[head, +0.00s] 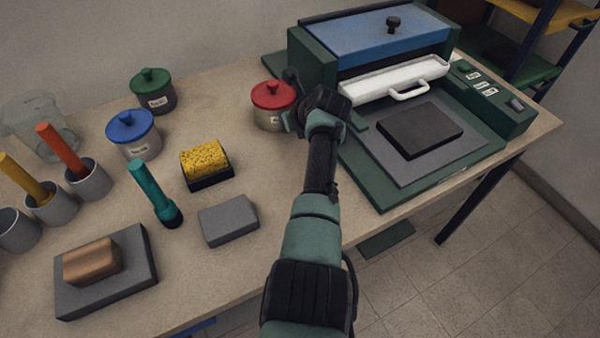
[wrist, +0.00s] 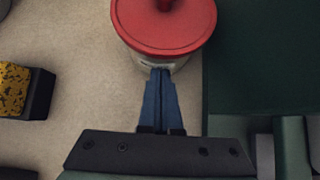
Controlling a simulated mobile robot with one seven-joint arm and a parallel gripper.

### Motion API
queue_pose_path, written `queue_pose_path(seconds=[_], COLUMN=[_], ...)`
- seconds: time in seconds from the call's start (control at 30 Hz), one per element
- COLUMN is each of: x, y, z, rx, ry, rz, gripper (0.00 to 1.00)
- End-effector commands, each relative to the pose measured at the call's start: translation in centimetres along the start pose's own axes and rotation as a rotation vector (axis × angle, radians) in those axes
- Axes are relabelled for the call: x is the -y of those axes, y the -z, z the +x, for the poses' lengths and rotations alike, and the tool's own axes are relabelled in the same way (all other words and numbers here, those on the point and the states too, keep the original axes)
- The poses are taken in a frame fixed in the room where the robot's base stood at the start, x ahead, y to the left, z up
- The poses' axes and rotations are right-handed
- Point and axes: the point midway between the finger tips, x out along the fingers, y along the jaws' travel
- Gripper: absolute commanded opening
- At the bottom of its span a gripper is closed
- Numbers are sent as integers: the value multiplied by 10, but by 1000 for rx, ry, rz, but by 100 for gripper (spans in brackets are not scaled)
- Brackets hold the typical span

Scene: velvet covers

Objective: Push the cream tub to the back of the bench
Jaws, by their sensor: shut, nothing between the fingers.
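A tub with a red lid (head: 273,96) stands upright on the bench (head: 235,275), left of the green machine. Its body is pale with a label I cannot read; no tub is plainly cream all over. In the wrist view the red lid (wrist: 165,22) fills the top middle. My gripper (wrist: 160,72) is shut and empty, its blue fingertips at the near side of this tub, under the lid's edge. I cannot tell whether they touch it. In the head view the fingers are hidden behind my wrist. A blue-lidded tub (head: 132,134) and a green-lidded tub (head: 153,91) stand further left.
The green machine (head: 312,62) stands close on the tub's right. A yellow sponge block (head: 205,158), a grey block (head: 228,220) and a teal torch (head: 153,190) lie to the left. Bare bench shows behind the red-lidded tub, up to the wall (head: 190,35).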

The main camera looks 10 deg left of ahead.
Motion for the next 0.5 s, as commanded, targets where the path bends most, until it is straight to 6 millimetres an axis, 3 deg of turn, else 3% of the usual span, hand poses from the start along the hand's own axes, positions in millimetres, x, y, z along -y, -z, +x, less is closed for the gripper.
queue_pose_path(seconds=[0.5], x=[4], y=[-9], z=[12], rx=[1], ry=[0], rz=[0], gripper=[0])
